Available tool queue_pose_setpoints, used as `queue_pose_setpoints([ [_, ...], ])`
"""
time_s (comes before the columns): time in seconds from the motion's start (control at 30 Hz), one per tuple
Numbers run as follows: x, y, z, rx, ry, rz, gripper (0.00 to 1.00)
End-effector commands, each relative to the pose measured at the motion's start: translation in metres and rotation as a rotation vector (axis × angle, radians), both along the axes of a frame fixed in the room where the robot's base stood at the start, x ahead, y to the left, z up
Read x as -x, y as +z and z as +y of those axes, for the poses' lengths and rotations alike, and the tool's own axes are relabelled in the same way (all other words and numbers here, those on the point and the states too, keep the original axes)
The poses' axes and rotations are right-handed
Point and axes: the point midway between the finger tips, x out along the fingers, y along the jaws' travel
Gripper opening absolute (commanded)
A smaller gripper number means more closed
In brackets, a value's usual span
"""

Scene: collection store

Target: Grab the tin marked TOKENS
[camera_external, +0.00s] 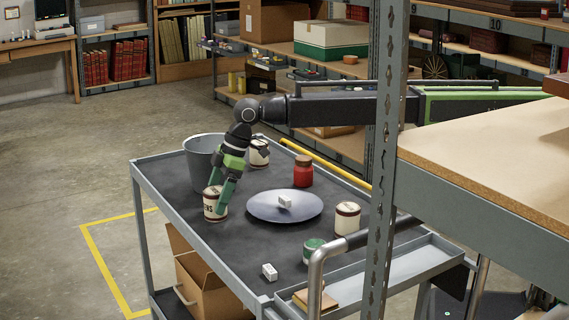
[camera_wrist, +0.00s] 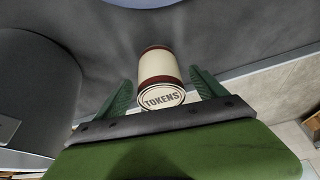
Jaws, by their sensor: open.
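The tin marked TOKENS (camera_wrist: 160,68) is cream with dark red-brown bands, and its lid label faces the wrist camera. In the external view the tin (camera_external: 213,207) stands upright near the left edge of the grey cart top. My gripper (camera_wrist: 157,88) is open, with one green finger on each side of the tin. A gap shows between each finger and the tin in the wrist view. In the external view my gripper (camera_external: 222,190) reaches down at the tin, and its fingers partly cover it.
On the cart (camera_external: 255,262), a grey bucket (camera_external: 200,160) stands close behind the tin and a blue-grey plate (camera_external: 262,209) lies to its right.

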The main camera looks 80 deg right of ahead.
Motion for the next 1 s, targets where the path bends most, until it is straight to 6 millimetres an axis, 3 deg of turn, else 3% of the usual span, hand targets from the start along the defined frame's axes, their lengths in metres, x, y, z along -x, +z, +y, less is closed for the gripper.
queue_pose_setpoints([
  [0.03,-0.0037,-0.0154,0.0022,0.000,0.000,0.000,0.81],
  [0.07,-0.0045,-0.0171,0.0029,-0.001,0.000,-0.001,0.81],
  [0.3,-0.0046,-0.0137,0.0033,-0.001,0.000,-0.001,0.81],
  [0.9,-0.0046,-0.0137,0.0032,-0.001,0.000,-0.001,0.03],
  [1.0,-0.0046,-0.0136,0.0032,-0.001,0.000,-0.001,0.00],
])
